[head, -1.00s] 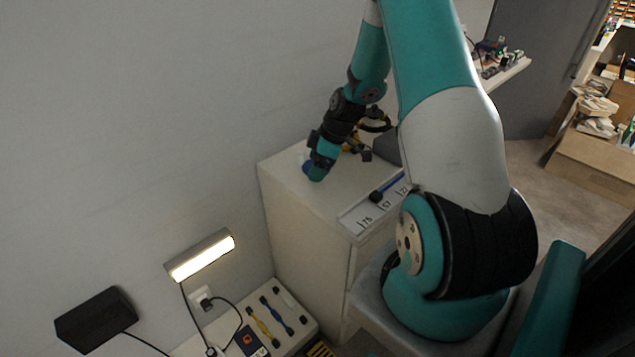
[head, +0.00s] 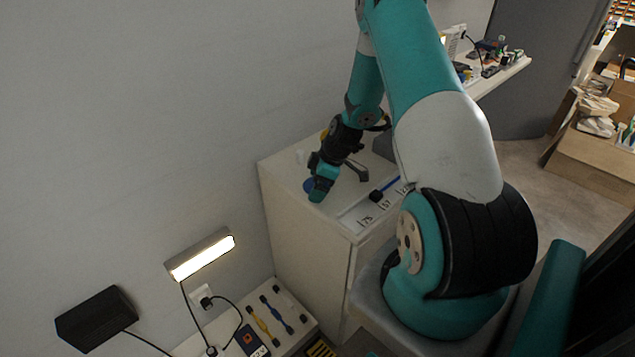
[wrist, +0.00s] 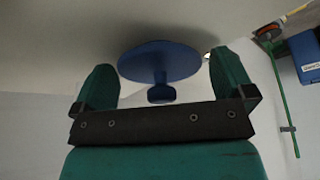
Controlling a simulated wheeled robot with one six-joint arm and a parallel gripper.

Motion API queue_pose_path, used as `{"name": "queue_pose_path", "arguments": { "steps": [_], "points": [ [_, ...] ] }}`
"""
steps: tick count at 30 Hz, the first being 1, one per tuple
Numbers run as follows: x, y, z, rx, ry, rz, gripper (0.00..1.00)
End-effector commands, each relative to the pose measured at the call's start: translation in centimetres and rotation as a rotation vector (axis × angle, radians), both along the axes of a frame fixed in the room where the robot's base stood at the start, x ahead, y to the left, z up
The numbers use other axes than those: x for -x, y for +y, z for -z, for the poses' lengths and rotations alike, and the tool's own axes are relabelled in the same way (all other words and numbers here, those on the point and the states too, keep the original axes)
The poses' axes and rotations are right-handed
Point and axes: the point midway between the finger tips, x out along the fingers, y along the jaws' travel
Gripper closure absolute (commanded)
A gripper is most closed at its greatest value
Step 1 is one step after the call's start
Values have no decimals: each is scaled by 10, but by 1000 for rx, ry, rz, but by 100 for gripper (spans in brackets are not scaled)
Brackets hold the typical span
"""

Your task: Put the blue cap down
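The blue cap (wrist: 160,60), a round disc with a small knob on the near side, lies between the fingertips of my gripper (wrist: 162,78) in the wrist view. The fingers stand wide apart on either side of the disc, clear of the knob. A thin gap shows at the right finger; the left finger is very close to the rim, and I cannot tell if it touches. In the head view my gripper (head: 320,190) is low over the white cabinet's top (head: 290,170), and a bit of the cap (head: 309,185) shows at its left. The cap's underside is hidden.
A number-marked strip (head: 365,214) with a blue-handled tool (head: 385,189) lies right of my gripper on the cabinet. A small white object (head: 301,156) stands behind. A lit lamp (head: 200,254) and a lower shelf with tools (head: 270,315) are at the lower left.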

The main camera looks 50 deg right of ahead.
Motion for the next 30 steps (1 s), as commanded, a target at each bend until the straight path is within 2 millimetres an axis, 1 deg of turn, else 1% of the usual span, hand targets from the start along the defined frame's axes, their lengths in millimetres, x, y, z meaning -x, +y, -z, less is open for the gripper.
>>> {"name": "queue_pose_path", "arguments": {
  "steps": [6, 10, 14, 21, 25, 30],
  "points": [
    [0, 0, -1, -1, 1, 0, 0],
    [2, -2, -10, 0, 0, 1, 0],
    [9, -9, -32, 2, -3, 2, 0],
    [24, -22, -82, 2, -3, 1, 0],
    [30, -28, -101, 2, -2, 1, 0],
    [34, -30, -112, 0, 0, 0, 0]
  ]
}}
